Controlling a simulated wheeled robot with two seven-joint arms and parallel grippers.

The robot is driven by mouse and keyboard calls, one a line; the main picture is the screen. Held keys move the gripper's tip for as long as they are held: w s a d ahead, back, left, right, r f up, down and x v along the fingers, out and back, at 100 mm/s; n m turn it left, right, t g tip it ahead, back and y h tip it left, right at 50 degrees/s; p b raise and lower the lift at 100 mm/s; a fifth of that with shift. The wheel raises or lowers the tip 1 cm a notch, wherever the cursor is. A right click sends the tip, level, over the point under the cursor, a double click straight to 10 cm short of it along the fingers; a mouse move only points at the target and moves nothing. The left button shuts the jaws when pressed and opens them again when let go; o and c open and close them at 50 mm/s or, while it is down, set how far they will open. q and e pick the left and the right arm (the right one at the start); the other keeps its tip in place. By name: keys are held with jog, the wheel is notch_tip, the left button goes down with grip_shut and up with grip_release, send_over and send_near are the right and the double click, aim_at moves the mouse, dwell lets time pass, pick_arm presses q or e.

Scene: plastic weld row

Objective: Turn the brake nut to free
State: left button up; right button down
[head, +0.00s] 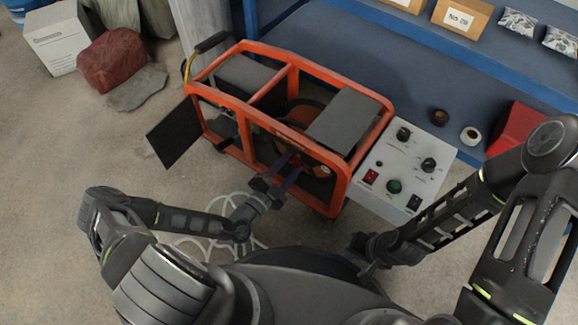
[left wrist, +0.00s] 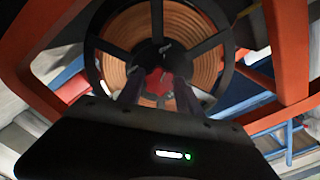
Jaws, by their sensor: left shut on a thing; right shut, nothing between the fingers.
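The brake nut is a red knob (left wrist: 157,82) at the hub of a black-spoked spool (left wrist: 119,30) wound with copper-coloured wire. The spool sits inside an orange-framed machine (head: 318,69). My left gripper (head: 292,168) reaches in through the near side of the frame. In the left wrist view its two dark fingers (left wrist: 158,92) are shut on the nut, one on each side. The nut's turn position cannot be read. My right gripper (head: 360,243) is shut and empty, low in front of the white control panel (head: 412,158); its fingertips are hard to make out.
The panel, with knobs and switches, adjoins the machine's right side. A dark flap (head: 172,131) sticks out at its left. A blue bench (head: 360,60) with boxes stands behind. A red bag (head: 112,60) and white carton (head: 57,40) lie far left. Pale loops (head: 190,245) lie on the floor.

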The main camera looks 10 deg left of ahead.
pick_arm(q)
jog(key=shift+n, duration=1.2)
jog(key=o, duration=1.4)
jog(key=shift+c, duration=0.2)
jog(key=shift+s, duration=0.1)
jog(key=p+v, duration=0.1)
jog(key=v, duration=0.6)
jog(key=shift+s+p, duration=0.35)
